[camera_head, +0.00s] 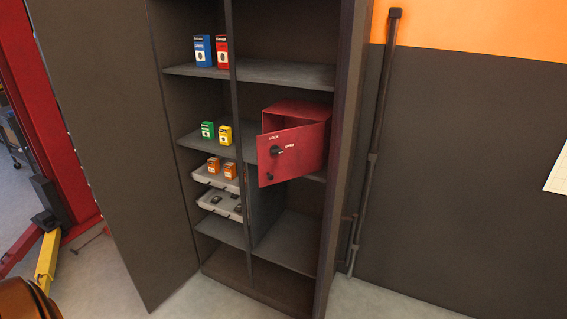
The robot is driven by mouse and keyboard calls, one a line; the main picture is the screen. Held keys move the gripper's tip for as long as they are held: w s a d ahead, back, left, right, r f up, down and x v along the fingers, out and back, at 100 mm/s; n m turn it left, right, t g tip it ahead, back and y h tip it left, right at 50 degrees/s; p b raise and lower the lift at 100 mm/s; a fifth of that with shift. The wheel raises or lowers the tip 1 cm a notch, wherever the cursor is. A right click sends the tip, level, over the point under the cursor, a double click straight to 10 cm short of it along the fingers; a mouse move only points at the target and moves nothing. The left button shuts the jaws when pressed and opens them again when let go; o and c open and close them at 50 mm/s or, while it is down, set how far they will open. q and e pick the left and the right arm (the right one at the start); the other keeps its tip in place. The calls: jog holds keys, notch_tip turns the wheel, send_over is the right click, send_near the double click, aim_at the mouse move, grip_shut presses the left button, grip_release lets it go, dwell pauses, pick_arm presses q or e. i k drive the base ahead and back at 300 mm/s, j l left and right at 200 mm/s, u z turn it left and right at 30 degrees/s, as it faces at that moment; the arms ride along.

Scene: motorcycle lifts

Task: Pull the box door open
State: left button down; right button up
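A red metal box (308,113) stands on the middle shelf of a dark cabinet, on the right side. Its red door (292,153) stands partly ajar, swung out past the shelf's front edge, with a gap showing along its top left. A black knob (278,151) sits on the door beside white lettering, and a smaller black round part (270,176) is near its lower left corner. Neither of my grippers shows in the head view.
The cabinet's left door (115,150) stands wide open. A centre post (234,100) runs in front of the shelves. Small cartons (203,50) and grey trays (222,205) fill the left side. A dark pipe (376,140) runs up the wall at right. A red lift post (45,110) is at far left.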

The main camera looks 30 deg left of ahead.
aim_at(302, 146)
jog(key=j+z, duration=0.25)
jog(key=z, duration=0.15)
jog(key=j+z, duration=0.25)
jog(key=z, duration=0.2)
jog(key=j+z, duration=0.25)
jog(key=z, duration=0.15)
